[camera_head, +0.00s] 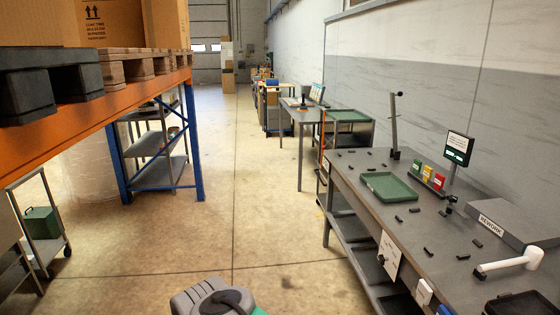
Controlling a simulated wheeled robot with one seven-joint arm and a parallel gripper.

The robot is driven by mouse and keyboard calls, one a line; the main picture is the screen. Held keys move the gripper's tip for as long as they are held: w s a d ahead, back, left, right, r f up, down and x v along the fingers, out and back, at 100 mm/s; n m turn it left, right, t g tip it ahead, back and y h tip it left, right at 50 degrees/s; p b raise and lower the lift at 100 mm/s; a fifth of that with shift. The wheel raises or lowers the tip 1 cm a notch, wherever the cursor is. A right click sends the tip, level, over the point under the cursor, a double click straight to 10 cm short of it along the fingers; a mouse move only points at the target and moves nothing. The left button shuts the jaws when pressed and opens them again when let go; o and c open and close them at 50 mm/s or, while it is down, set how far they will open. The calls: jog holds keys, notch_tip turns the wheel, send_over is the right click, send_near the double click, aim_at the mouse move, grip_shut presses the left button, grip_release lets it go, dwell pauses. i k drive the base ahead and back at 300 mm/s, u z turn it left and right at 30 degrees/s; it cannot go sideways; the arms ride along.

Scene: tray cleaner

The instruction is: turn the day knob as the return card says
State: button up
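No day knob can be made out for certain in the head view. A white card (389,256) hangs at the front edge of the grey workbench (372,183); its writing is too small to read, and I cannot tell whether it is the return card. A small dark part (381,259) shows at its left edge, too small to identify. A grey rounded part of my own arm shows at the bottom centre, over the floor and apart from the bench. My gripper's fingers do not show.
The bench holds a green tray (388,187), green, yellow and red boxes (428,176), a small screen (457,149), a grey box marked REWORK (508,223) and several small black pieces. An orange-blue pallet rack (150,95) stands left. The aisle floor (235,220) between is clear.

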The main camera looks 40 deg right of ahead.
aim_at(380, 260)
jog(key=z, duration=0.1)
jog(key=i, duration=1.3)
jog(key=z, duration=1.25)
jog(key=i, duration=0.95)
jog(key=z, duration=0.75)
